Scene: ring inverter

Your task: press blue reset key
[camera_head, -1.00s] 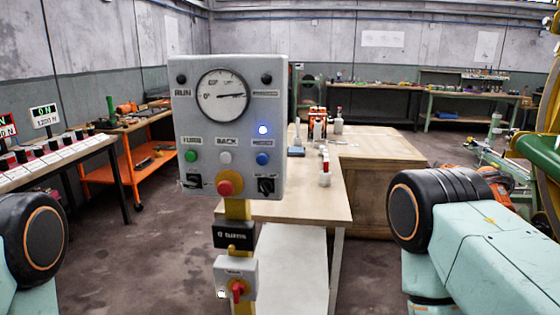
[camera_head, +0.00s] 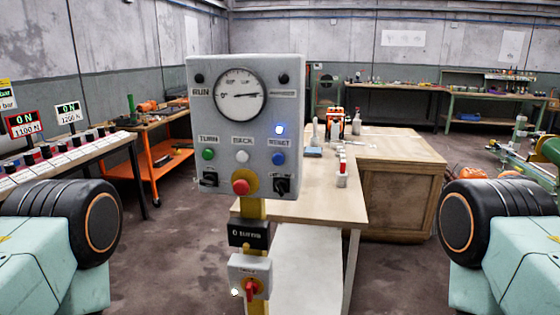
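The blue reset key (camera_head: 278,158) is a round button on the right side of the grey control panel (camera_head: 222,110), under a label reading RESET. A lit blue lamp (camera_head: 280,129) sits just above that label. A white key (camera_head: 242,156) and a green key (camera_head: 208,154) lie to its left in the same row. A red knob on a yellow base (camera_head: 240,187) is below. Parts of my two arms show at the lower left and lower right, both apart from the panel. Neither gripper is in view.
The panel stands on a yellow post with a small grey box with a red switch (camera_head: 250,278) lower down. A wooden-topped table (camera_head: 310,200) is behind it. A bench with displays (camera_head: 60,160) stands at left. Bare floor (camera_head: 390,275) shows at right.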

